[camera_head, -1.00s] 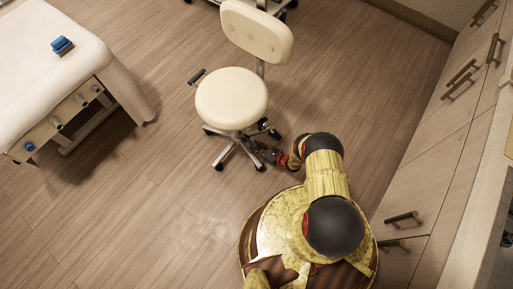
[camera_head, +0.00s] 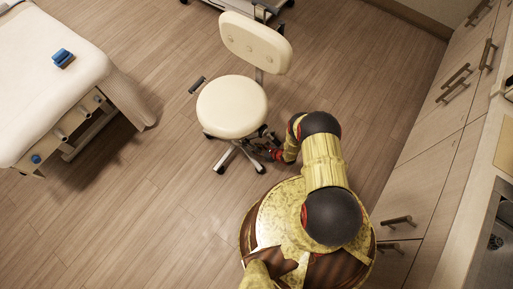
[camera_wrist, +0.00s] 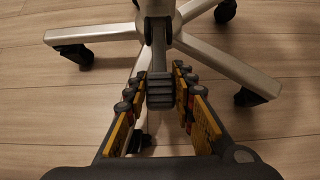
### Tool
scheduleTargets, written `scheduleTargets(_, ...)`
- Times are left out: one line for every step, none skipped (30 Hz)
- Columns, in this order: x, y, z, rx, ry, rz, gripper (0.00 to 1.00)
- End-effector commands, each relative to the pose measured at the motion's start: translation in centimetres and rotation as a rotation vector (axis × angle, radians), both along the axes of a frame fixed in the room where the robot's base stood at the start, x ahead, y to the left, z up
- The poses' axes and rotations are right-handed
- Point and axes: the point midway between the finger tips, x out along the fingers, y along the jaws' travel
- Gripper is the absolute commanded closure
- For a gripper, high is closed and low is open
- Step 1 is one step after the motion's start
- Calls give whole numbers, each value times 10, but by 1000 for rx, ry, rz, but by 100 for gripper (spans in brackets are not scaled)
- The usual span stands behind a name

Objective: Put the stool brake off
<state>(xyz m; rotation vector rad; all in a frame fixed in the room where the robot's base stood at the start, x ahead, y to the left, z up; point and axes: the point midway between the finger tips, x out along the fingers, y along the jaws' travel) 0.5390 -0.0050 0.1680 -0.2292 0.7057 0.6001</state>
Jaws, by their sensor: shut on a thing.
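The stool (camera_head: 231,107) has a round cream seat, a cream backrest and a silver star base on black casters. In the wrist view its base (camera_wrist: 228,64) spreads across the top. A dark ribbed pedal-like piece (camera_wrist: 160,90), which looks like the brake, hangs at the front of the hub. My gripper (camera_wrist: 161,84) has its fingers on both sides of this piece, shut on it. In the head view my gripper (camera_head: 272,152) is low at the right side of the stool base, partly hidden by my arm. The brake cannot be made out there.
A cream treatment bed (camera_head: 45,75) with a blue item (camera_head: 63,58) stands at the left. Wooden cabinets (camera_head: 425,160) with handles line the right. A wheeled trolley (camera_head: 262,8) is at the top. The floor (camera_head: 150,215) at lower left is clear.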

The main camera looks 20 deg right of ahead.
Motion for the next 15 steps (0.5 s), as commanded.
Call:
scheduleTargets(2,1,4,-9,12,2,100)
scheduleTargets(1,1,5,-14,17,2,100)
scheduleTargets(1,0,5,-18,24,1,100)
scheduleTargets(1,0,5,-21,27,1,100)
scheduleTargets(1,0,4,-22,30,0,100)
scheduleTargets(0,0,4,-22,31,0,100)
scheduleTargets(0,0,4,-23,32,0,100)
scheduleTargets(0,0,4,-22,31,0,100)
scheduleTargets(0,0,3,-22,31,0,100)
scheduleTargets(0,0,3,-22,31,0,100)
scheduleTargets(0,0,4,-22,30,0,100)
scheduleTargets(0,0,4,-22,30,0,100)
scheduleTargets(1,0,4,-22,30,0,100)
scheduleTargets(1,0,4,-22,30,0,73)
scheduleTargets(1,0,4,-22,30,0,71)
